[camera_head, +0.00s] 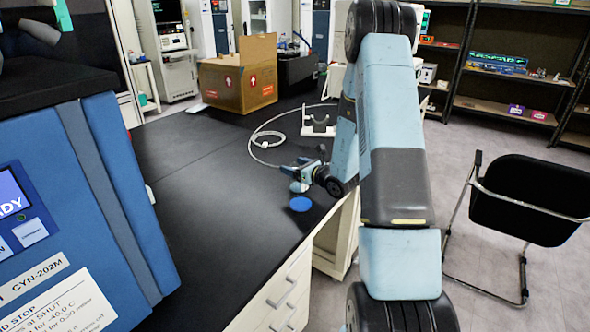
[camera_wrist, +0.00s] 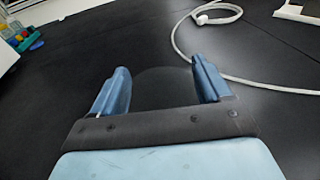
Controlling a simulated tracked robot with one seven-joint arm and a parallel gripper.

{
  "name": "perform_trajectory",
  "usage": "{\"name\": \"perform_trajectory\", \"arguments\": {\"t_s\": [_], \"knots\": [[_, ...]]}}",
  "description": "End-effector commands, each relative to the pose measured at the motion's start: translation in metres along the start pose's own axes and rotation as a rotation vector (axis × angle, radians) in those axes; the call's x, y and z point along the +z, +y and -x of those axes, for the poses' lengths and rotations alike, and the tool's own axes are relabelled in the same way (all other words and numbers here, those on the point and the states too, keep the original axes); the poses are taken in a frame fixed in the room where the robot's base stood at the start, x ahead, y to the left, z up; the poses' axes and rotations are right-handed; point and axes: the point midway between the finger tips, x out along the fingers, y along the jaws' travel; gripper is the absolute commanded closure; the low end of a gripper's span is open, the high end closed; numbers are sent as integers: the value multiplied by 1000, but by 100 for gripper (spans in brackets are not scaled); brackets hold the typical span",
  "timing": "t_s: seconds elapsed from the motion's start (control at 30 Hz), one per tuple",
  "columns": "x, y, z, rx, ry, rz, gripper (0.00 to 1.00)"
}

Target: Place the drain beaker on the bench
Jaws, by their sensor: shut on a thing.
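My gripper (camera_head: 300,178) is over the black bench (camera_head: 205,190), near its right edge. In the wrist view its two blue fingers (camera_wrist: 161,85) stand apart, with a faint, clear round outline between them. This is the drain beaker (camera_wrist: 160,88), see-through and hard to make out, held between the fingers. Whether the beaker touches the bench cannot be told.
A pale cable (camera_head: 262,140) loops on the bench behind the gripper, near a white holder (camera_head: 319,127). A cardboard box (camera_head: 237,77) stands farther back. The blue freeze dryer (camera_head: 90,200) fills the left. A black chair (camera_head: 530,198) stands right. The bench's middle is clear.

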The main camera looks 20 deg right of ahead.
Motion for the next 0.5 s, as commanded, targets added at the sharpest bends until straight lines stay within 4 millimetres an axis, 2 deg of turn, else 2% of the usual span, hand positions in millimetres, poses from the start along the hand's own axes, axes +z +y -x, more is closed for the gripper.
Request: {"name": "perform_trajectory", "arguments": {"t_s": [0.1,0.43,0.47,0.5], "knots": [[-8,0,-1,0,-1,1,56],[-10,0,-2,1,-1,1,56],[-10,0,-2,1,-1,1,21],[-10,0,-2,1,-1,1,17]]}}
